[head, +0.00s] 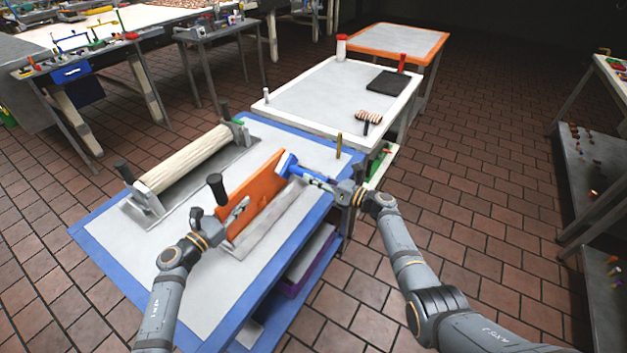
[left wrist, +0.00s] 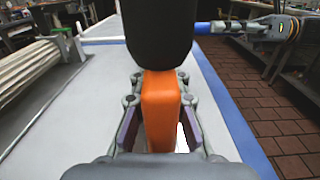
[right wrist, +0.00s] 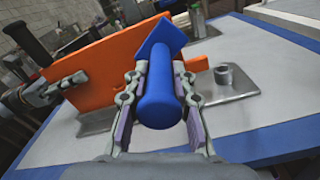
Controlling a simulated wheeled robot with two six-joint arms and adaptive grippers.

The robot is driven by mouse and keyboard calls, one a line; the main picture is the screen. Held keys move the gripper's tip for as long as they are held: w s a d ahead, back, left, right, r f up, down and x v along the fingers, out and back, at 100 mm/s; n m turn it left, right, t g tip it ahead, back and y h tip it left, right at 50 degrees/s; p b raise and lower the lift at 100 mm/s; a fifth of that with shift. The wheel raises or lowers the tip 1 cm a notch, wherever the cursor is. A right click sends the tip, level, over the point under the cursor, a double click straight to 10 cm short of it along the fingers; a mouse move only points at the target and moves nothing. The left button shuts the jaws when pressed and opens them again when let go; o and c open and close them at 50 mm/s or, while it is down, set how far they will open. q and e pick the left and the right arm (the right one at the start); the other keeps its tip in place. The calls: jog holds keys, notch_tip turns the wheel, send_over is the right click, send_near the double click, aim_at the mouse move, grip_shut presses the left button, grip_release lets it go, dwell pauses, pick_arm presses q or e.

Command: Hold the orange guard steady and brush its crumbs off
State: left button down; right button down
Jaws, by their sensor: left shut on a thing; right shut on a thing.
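The orange guard (head: 264,192) stands upright on a grey metal plate (head: 262,240) on the blue-edged table. My left gripper (head: 236,211) is shut on the guard's near end, below a black knob (head: 216,186); the left wrist view shows the orange edge (left wrist: 160,105) between the fingers. My right gripper (head: 341,190) is shut on the blue handle (right wrist: 158,108) of a brush. The blue brush head (head: 287,165) is at the guard's far end, on its right face. I cannot tell whether it touches the guard. No crumbs are distinguishable.
A cream roller (head: 185,160) lies in a metal stand to the left. A brass peg (head: 338,146) stands near the table's far right corner. Behind is a white-edged table (head: 310,90) with a black pad (head: 388,81) and a striped brush (head: 368,117).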

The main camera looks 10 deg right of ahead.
jog(key=s+a, duration=0.5)
jog(key=s, duration=0.1)
jog(key=shift+s, duration=0.3)
dwell(0.6)
pick_arm(q)
jog(key=shift+d+r, duration=0.1)
pick_arm(e)
jog(key=shift+s+a, duration=0.9)
jog(key=shift+s, duration=0.25)
jog(key=shift+s+a, duration=0.85)
jog(key=shift+s, duration=0.25)
jog(key=v, duration=0.7)
jog(key=shift+w+d, duration=0.1)
pick_arm(q)
jog(key=c, duration=1.2)
grip_release()
jog(key=shift+o, duration=0.2)
